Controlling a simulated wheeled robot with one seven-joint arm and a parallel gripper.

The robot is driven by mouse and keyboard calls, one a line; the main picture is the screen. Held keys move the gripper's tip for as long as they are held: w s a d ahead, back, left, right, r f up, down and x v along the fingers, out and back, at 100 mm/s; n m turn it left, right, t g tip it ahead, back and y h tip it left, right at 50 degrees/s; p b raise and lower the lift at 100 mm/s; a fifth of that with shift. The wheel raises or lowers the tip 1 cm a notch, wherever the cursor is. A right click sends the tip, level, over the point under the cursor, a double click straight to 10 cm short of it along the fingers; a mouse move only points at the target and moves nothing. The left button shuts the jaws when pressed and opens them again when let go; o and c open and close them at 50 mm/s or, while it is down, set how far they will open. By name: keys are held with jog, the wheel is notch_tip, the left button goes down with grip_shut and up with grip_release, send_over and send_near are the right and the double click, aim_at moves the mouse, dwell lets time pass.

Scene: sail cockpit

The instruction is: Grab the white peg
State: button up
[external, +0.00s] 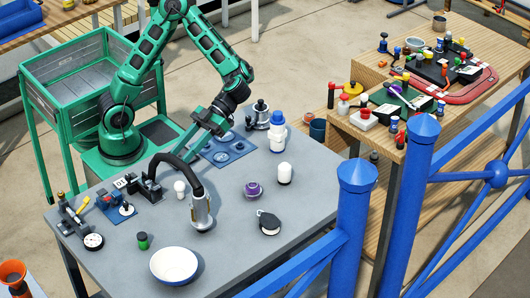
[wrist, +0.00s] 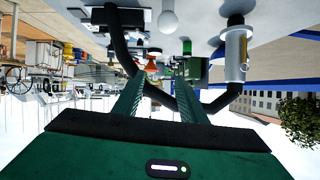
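In the wrist view, which looks upside down, a white round-headed piece (wrist: 168,20) that looks like this peg shows at the top.
The black hose with a metal nozzle (external: 201,210) arches close beside the peg. Black devices (external: 146,186) stand to its left. A green-black jar (external: 143,241), a white bowl (external: 174,265) and a purple piece (external: 253,188) stand around. A blue tray (external: 222,150) lies behind. Blue railing posts (external: 352,225) edge the right.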

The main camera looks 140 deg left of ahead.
jog(key=a, duration=0.2)
send_near(173, 204)
jog(key=r, duration=0.2)
jog(key=s+a+r, duration=0.1)
jog(key=shift+r+t+h, duration=0.3)
jog(key=shift+t+h, duration=0.1)
jog(key=shift+d+f, duration=0.25)
jog(key=shift+f, duration=0.05)
jog(key=shift+w+x, duration=0.15)
jog(key=shift+x, duration=2.45)
jog(key=shift+w+x, duration=0.1)
jog(key=shift+x, duration=2.45)
jog(key=shift+f, duration=0.15)
jog(key=c, duration=0.8)
